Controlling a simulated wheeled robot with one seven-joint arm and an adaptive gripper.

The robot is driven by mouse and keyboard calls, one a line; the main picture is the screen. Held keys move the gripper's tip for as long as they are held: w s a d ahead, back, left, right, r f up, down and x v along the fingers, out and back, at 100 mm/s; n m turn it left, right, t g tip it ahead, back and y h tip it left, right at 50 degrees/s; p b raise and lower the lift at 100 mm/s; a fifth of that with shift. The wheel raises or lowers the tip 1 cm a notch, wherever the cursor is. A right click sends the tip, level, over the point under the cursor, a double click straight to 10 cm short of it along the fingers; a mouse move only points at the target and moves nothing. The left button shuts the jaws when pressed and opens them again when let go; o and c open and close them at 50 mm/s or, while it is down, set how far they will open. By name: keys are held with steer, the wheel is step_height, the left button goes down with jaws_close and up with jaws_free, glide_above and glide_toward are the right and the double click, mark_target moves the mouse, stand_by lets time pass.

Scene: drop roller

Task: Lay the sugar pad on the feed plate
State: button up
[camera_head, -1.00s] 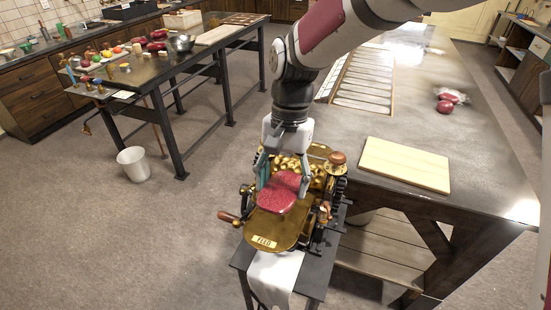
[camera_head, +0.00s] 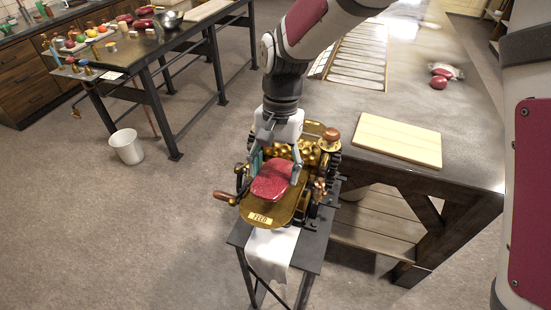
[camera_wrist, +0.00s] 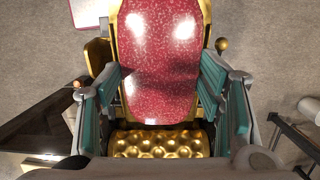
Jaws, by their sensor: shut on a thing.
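The sugar pad (camera_head: 272,181) is a glossy red, speckled oval slab. My gripper (camera_head: 276,172) is shut on it across its width. In the wrist view the pad (camera_wrist: 158,60) lies between the teal-faced fingers of my gripper (camera_wrist: 158,95). The feed plate (camera_head: 262,213) is a brass, rounded plate marked FEED at the front of the drop roller. The pad is over the plate's rear part, close to the rollers; I cannot tell whether it touches the plate. The brass dimpled roller (camera_wrist: 160,143) shows just behind the pad in the wrist view.
The roller machine has a wooden-handled crank (camera_head: 225,197) at left and a copper knob (camera_head: 331,135) at right. It stands on a small dark stand (camera_head: 312,252) with a white cloth (camera_head: 270,250). A long workbench with a wooden board (camera_head: 398,140) is close at right.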

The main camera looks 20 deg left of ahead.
steer(key=shift+x, duration=2.1)
steer(key=o, duration=1.4)
steer(key=shift+r, duration=0.1)
